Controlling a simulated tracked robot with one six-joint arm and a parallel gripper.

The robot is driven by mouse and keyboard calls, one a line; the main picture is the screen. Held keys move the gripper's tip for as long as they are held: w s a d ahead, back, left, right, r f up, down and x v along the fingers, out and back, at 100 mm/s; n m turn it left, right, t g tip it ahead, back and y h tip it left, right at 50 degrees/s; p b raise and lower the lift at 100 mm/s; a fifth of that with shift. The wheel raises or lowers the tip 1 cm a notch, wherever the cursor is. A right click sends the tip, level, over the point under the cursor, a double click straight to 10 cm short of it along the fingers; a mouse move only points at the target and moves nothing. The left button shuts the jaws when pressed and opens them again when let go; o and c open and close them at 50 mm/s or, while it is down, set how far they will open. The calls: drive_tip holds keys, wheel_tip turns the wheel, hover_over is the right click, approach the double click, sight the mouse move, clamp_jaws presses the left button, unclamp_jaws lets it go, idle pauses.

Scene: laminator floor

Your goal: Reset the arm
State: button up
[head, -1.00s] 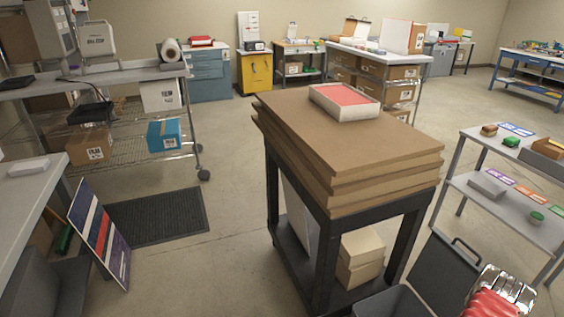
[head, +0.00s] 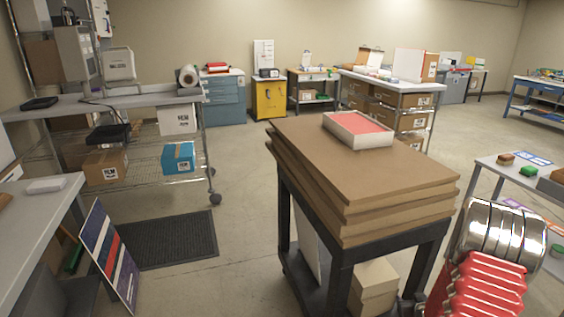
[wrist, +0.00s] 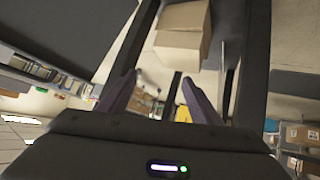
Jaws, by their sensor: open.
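My arm shows at the lower right of the head view as a ribbed silver and red part; the gripper itself is out of that view. In the wrist view my gripper (wrist: 160,97) is open, its two dark fingers spread apart. Nothing shows between the fingers close up. Beyond them are a cardboard box (wrist: 183,38) and the dark frame of a cart, seen tilted.
A black cart (head: 341,285) stands close in front, stacked with brown boards (head: 375,175) and a white tray of red sheets (head: 358,130). A grey shelf (head: 492,185) is at right, wire shelving (head: 150,172) at left. Open floor (head: 235,195) lies between, partly under a dark mat (head: 160,245).

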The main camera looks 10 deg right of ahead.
drive_tip(key=a+r+n+g+y, duration=0.1)
drive_tip(key=a+r, duration=0.9)
drive_tip(key=r, duration=0.2)
drive_tip(key=a+r+g+y, duration=0.1)
drive_tip(key=a+r, duration=0.9)
drive_tip(key=r, duration=0.3)
drive_tip(key=s+a+r+y, duration=0.1)
drive_tip(key=s+a+r, duration=0.2)
drive_tip(key=s+a, duration=0.3)
drive_tip(key=s+a+r+n+g+y, duration=0.1)
drive_tip(key=s+a+r, duration=0.2)
drive_tip(key=s+a, duration=0.4)
drive_tip(key=s+a+r+n+y, duration=0.1)
drive_tip(key=s+a+r, duration=0.3)
drive_tip(key=s+a, duration=0.3)
drive_tip(key=shift+a, duration=0.85)
